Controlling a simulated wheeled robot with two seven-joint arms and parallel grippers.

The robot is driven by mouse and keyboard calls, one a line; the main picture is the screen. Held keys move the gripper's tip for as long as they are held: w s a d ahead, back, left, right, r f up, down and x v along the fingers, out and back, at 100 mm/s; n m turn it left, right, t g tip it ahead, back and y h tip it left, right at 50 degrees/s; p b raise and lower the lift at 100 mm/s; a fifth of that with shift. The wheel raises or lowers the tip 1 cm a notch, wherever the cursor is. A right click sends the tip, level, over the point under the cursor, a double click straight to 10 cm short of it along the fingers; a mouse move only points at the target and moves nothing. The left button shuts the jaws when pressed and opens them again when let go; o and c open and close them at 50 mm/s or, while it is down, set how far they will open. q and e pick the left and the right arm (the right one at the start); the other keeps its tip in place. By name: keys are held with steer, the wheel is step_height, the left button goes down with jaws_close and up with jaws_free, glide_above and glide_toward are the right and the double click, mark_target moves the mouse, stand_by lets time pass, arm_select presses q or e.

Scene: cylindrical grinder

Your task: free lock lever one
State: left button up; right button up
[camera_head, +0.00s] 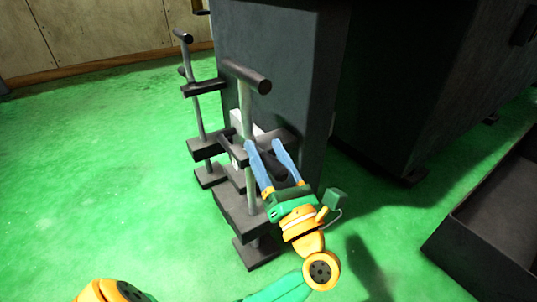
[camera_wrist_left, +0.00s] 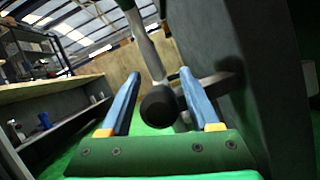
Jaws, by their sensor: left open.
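Two grey upright rods with black T-shaped handles stand at the corner of the dark machine. The nearer handle (camera_head: 247,77) is above and left of my left gripper; the farther handle (camera_head: 183,36) is behind it. My left gripper (camera_head: 266,146) has its blue fingers spread, beside the nearer rod and low by the machine's side. In the left wrist view, the black round end of a lever (camera_wrist_left: 158,105) lies between the open fingers (camera_wrist_left: 160,75), with no clear contact. I cannot tell which lever is number one. My right gripper is out of view.
Black brackets (camera_head: 207,148) hold the rods beside the machine's dark wall (camera_head: 290,60). A dark open bin (camera_head: 490,225) stands at the right. Green floor (camera_head: 90,170) is clear at the left. A shelf bench (camera_wrist_left: 60,100) shows in the left wrist view.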

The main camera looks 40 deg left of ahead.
arm_select(q)
jaws_close()
stand_by(1.4)
